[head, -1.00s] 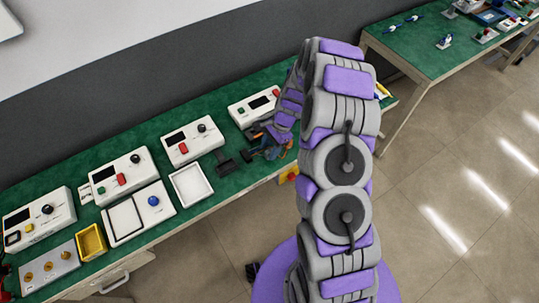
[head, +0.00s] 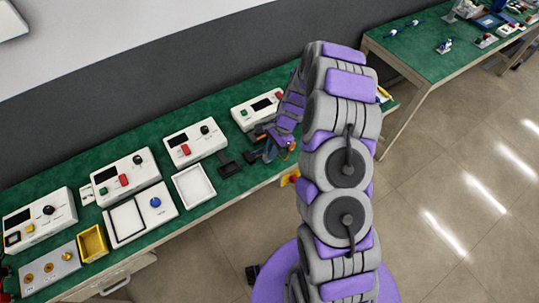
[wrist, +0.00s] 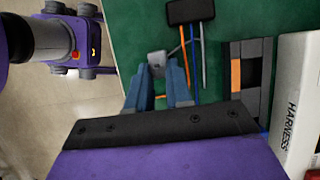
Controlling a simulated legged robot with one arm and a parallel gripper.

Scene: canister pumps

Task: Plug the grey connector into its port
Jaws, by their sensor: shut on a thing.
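My gripper (wrist: 157,75) is closed around the grey connector (wrist: 156,60), a small light-grey block between the blue-grey fingertips in the wrist view. A grey cable, an orange cable and a blue cable run from a black block (wrist: 191,12) at the top. A dark slotted block (wrist: 233,53) stands to the right of the gripper, apart from the held connector. An orange piece (wrist: 236,74) sits in it. Which slot is the grey port cannot be told. In the head view my gripper (head: 267,147) is small and partly hidden by my arm.
A white box marked HARNESS (wrist: 300,90) stands right of the slotted block. In the head view, other white control boxes (head: 195,143), a white tray (head: 210,187) and a yellow bin (head: 93,242) line the green bench. A second bench (head: 425,55) is at the upper right.

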